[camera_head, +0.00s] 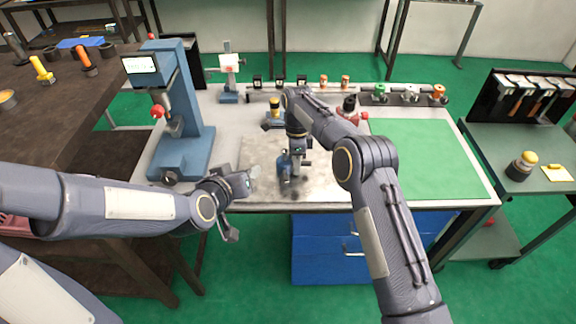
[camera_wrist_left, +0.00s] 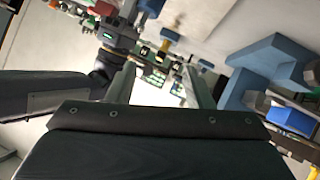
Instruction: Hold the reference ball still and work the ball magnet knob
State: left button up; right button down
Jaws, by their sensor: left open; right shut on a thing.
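A small blue upright piece (camera_head: 284,166), which looks like the reference ball's magnet base, stands on the grey metal plate (camera_head: 262,182). My right gripper (camera_head: 297,166) points down and is shut on this piece or its upper part. The jaws and wrist hide the exact grip, and I cannot make out the ball or the knob. My left gripper (camera_head: 246,186) is open and empty, to the left of the blue piece and apart from it. In the left wrist view its two fingers (camera_wrist_left: 162,92) are spread with nothing between them.
A blue press-like machine (camera_head: 184,110) with a display stands left on the bench. A green mat (camera_head: 425,150) lies clear at the right. Blue drawers (camera_head: 330,262) sit below.

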pick_arm(q)
jog(key=s+a+r+g, duration=0.1)
jog(key=s+a+r, duration=0.1)
jog(key=s, duration=0.3)
jog(key=s+a+r+g, duration=0.2)
jog(key=s+a, duration=0.2)
jog(key=s, duration=0.2)
jog(key=shift+a+r+h, duration=0.25)
jog(key=shift+h, duration=0.05)
jog(key=shift+w, duration=0.1)
jog(key=w+d+f+t, duration=0.25)
jog(key=w+d, duration=0.35)
jog(key=w, duration=0.3)
jog(key=m+t+y, duration=0.1)
jog(key=t+y, duration=0.3)
send_near(285, 183)
jog(key=w+a+r, duration=0.2)
jog(key=w, duration=0.2)
jog(key=s+d+f+m+t+y, duration=0.1)
jog(key=s+d+f+m+t, duration=0.2)
jog(key=s+f, duration=0.2)
jog(key=shift+w+a+r, duration=0.1)
jog(key=shift+w+a, duration=0.05)
jog(key=shift+w, duration=1.75)
jog(key=shift+w+a+r, duration=0.1)
jog(key=shift+w, duration=1.8)
jog(key=shift+w+a, duration=0.15)
jog(key=shift+w, duration=1.75)
jog(key=shift+c, duration=0.2)
